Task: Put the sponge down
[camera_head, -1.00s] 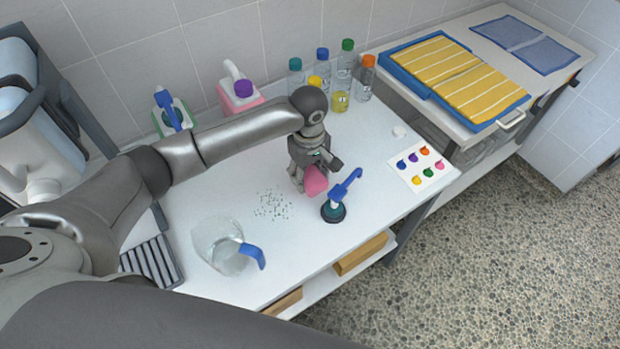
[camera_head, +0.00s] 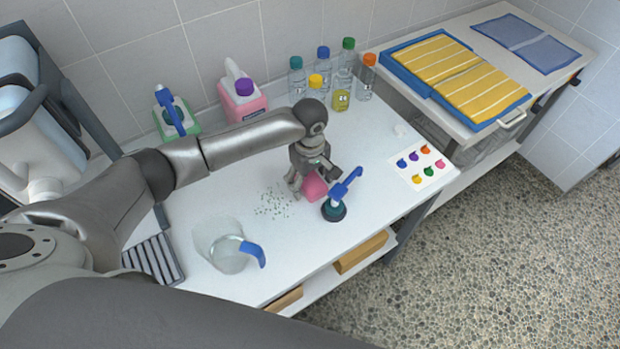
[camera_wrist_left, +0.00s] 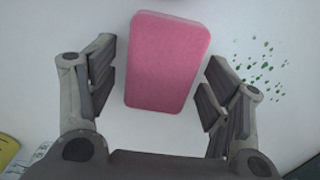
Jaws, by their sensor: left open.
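The pink sponge (camera_head: 313,186) lies on the white table, between the scattered green specks and a blue-handled tool. In the left wrist view the sponge (camera_wrist_left: 167,61) sits between the two spread fingers, with a gap on each side. My left gripper (camera_head: 312,190) is open around the sponge, low over the table. It also shows in the left wrist view (camera_wrist_left: 158,92). Part of the sponge is hidden behind the gripper in the head view. My right gripper is not in view.
A blue-handled tool (camera_head: 335,208) stands just right of the sponge. Green specks (camera_head: 272,201) lie to the left, and a clear pitcher (camera_head: 225,246) stands at the front. Several bottles (camera_head: 343,70) stand along the back. A card with coloured dots (camera_head: 423,167) lies at the right.

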